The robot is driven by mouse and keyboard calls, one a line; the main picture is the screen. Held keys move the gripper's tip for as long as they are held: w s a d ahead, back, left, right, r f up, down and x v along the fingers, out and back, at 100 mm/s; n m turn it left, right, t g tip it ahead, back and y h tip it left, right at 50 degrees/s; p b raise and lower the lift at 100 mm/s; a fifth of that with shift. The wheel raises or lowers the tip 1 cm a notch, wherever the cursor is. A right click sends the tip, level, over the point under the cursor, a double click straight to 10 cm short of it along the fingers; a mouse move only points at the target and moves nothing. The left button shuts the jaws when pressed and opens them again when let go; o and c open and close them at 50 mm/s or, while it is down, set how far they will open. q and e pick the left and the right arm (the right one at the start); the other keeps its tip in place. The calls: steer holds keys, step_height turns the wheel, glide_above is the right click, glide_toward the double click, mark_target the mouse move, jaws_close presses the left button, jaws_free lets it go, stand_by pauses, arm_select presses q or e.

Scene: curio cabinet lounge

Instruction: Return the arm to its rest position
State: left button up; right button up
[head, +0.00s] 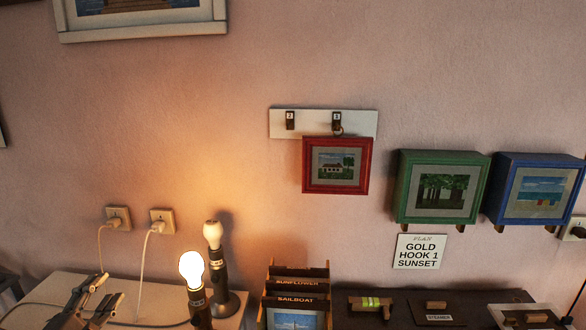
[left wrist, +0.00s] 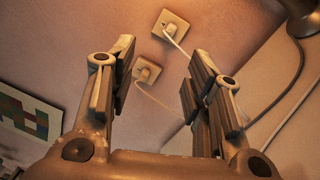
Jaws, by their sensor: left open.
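My left gripper (head: 106,291) is at the lower left of the head view, over the pale table with the lamps. In the left wrist view its two fingers (left wrist: 160,72) stand wide apart with nothing between them. The wall and two outlets show beyond the fingers. My left arm is mostly out of frame below. My right gripper is not seen in either view.
A lit bulb lamp (head: 192,268) and an unlit one (head: 213,236) stand right of my left gripper. Cords hang from wall outlets (head: 162,221). A red-framed picture (head: 308,167), a green box frame (head: 404,168) and a blue one (head: 500,172) are on the wall.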

arm_select(q)
steer(key=s+d+f+n+g+y, duration=0.1)
steer(key=s+f+n+g+y, duration=0.35)
steer(key=n, duration=1.35)
steer(key=s+d+f+n+g+y, duration=0.15)
steer(key=s+f+n+y, duration=0.55)
steer(key=n, duration=1.1)
steer(key=s+d+f+n+g+h, duration=0.5)
steer(key=s+d+n, duration=0.2)
steer(key=s+d, duration=0.3)
steer(key=s+d+f+n+g+h, duration=0.5)
steer(key=s+d+n, duration=0.2)
steer(key=s+d, duration=0.3)
step_height(320, 180, down, 26)
steer(key=s+a+g, duration=0.1)
steer(key=s, duration=0.1)
steer(key=s+a+f+m+g, duration=0.1)
steer(key=s+a+f, duration=0.2)
steer(key=s+f, duration=1.3)
steer(key=shift+s+a, duration=0.15)
steer(key=shift+s, duration=0.3)
